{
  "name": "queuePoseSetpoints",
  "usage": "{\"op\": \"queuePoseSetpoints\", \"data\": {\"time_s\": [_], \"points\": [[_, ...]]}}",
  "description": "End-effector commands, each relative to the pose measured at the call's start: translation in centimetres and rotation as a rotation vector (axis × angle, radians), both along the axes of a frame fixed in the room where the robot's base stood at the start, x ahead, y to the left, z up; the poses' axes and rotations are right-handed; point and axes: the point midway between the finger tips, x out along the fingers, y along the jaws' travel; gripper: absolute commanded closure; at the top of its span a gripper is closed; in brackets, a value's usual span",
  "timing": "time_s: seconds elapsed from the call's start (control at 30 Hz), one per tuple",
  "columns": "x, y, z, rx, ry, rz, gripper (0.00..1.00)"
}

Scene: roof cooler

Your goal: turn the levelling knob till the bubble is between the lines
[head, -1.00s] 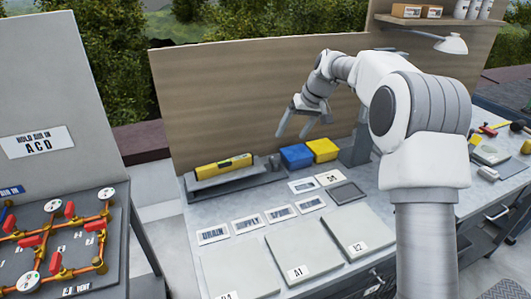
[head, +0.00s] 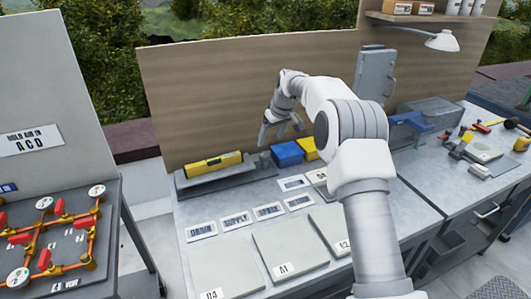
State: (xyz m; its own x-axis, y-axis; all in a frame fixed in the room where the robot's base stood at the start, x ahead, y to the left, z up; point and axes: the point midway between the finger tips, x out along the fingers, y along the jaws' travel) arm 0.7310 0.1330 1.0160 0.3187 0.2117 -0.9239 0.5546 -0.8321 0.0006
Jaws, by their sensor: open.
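A yellow spirit level (head: 228,160) lies on a long grey stand (head: 205,185) at the back left of the bench. Its vial is dark and too small to tell where the bubble sits against the lines. A small dark grey knob (head: 265,158) stands at the right end of the stand, just left of the blue block; I take it for the levelling knob. My gripper (head: 282,131) is open and empty. It hangs above the knob and the blue block, with its fingers apart and clear of the knob.
A blue block (head: 287,153) and a yellow block (head: 308,148) sit right of the knob. A wooden back panel (head: 200,100) rises behind. Labelled plates cover the front of the bench. A red-valved pipe board (head: 70,235) stands at left; a grey cabinet (head: 374,75) at the back right.

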Motion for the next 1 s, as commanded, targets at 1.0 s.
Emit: {"op": "queuePoseSetpoints", "data": {"time_s": [1.0], "points": [[2.8,1.9,-8.1,0.002,0.0,-0.001,0.35]]}}
